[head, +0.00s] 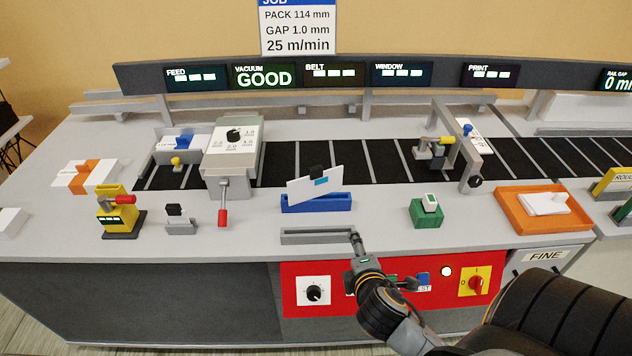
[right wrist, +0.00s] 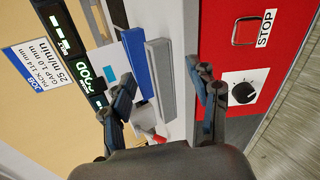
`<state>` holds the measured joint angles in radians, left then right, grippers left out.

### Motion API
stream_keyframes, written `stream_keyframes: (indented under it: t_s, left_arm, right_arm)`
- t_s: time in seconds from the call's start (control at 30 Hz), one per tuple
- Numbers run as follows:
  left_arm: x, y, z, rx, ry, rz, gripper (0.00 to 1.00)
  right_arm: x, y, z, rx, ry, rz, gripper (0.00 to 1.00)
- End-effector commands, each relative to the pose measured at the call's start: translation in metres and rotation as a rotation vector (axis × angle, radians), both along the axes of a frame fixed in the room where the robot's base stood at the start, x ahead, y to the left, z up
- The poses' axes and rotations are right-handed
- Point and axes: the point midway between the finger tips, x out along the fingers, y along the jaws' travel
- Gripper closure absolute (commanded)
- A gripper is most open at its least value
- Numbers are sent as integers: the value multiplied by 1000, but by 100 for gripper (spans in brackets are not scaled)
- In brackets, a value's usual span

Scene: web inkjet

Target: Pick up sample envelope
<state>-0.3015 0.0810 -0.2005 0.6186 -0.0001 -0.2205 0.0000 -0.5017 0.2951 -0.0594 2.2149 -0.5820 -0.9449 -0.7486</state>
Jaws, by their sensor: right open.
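The sample envelope, seemingly the white card with a blue patch and a black clip (head: 314,187), stands tilted in a blue slotted holder (head: 316,205) on the front of the machine. In the right wrist view, part of the white card with its blue patch (right wrist: 110,75) shows beside the blue holder (right wrist: 138,62). My right gripper (head: 355,242) is open and empty, at the front edge near the right end of a grey slotted holder (head: 316,238). Its spread fingers (right wrist: 166,86) also show in the right wrist view, with the grey holder (right wrist: 161,75) beyond them. My left gripper is not in view.
A red control panel (head: 380,304) with a knob (head: 314,290) lies below the front edge. A red-tipped lever (head: 223,215) stands left of the blue holder. A green block (head: 426,210) and an orange tray (head: 512,208) stand to the right. A dark conveyor (head: 340,165) runs behind.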

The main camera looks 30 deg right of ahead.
Motion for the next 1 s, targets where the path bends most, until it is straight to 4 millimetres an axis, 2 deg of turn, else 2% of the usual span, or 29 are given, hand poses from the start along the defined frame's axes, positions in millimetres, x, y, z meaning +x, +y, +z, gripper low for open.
stream_keyframes:
  t_s: [0.03,0.1,0.2,0.3,0.4,0.57,0.8,1.0]
  left_arm:
    - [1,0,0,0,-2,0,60]
    - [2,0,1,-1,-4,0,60]
    - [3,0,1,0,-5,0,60]
    - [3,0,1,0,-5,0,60]
    - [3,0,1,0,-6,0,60]
    - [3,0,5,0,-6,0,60]
    - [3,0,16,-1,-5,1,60]
    - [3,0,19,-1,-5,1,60]
  right_arm:
    - [15,-11,19,-192,-17,97,40]
    - [35,-20,43,-485,-22,237,40]
    - [58,-20,67,-889,-7,417,40]
    - [71,-16,78,-1199,24,548,40]
    - [79,-10,82,-1387,47,625,40]
    - [91,-9,84,-1478,58,659,40]
    - [135,-17,86,-1476,57,656,40]
    - [161,-20,83,-1472,58,658,40]
